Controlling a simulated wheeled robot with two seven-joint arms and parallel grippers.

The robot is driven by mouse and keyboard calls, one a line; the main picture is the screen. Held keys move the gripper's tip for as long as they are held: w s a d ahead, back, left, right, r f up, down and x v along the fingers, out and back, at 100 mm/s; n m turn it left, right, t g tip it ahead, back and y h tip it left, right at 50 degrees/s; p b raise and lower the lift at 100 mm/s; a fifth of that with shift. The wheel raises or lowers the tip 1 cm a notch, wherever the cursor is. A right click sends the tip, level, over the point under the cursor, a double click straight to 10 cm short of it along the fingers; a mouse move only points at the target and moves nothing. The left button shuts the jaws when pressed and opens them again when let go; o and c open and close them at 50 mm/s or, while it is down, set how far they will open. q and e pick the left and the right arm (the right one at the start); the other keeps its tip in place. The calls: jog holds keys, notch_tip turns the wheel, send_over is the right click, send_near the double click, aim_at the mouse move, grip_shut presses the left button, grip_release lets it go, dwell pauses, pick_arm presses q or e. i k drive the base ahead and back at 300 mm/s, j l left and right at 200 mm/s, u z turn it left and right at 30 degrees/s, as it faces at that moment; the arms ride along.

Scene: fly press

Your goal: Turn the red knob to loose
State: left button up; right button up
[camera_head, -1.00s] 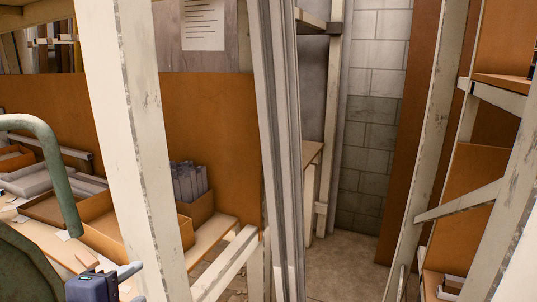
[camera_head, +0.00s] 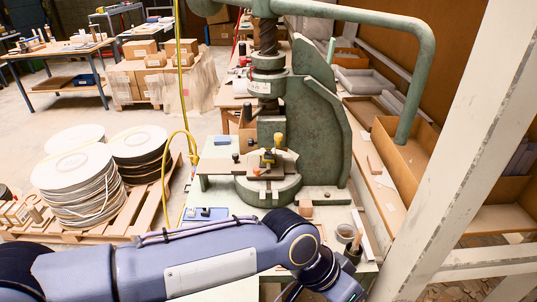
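The green fly press (camera_head: 318,125) stands on a pale bench in the middle of the view. Its thick screw (camera_head: 267,38) runs down to a round base carrying a small fixture with a yellow-topped part (camera_head: 278,140). I cannot make out a red knob on the press; small dark knobs show beside the fixture. A small red patch (camera_head: 243,60) shows behind the press, too small to identify. My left arm crosses the front of the bench from the left. My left gripper (camera_head: 345,287) is at the lower edge, in front of the press, its fingers cut off or hidden. My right gripper is out of view.
A pallet (camera_head: 115,215) of stacked round discs stands at the left. A yellow hose (camera_head: 180,90) hangs left of the press. A white upright post (camera_head: 470,160) and orange bins (camera_head: 405,150) are close on the right. A cup (camera_head: 345,232) stands on the bench front.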

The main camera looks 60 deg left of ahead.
aim_at(243, 62)
jog(key=u, duration=1.65)
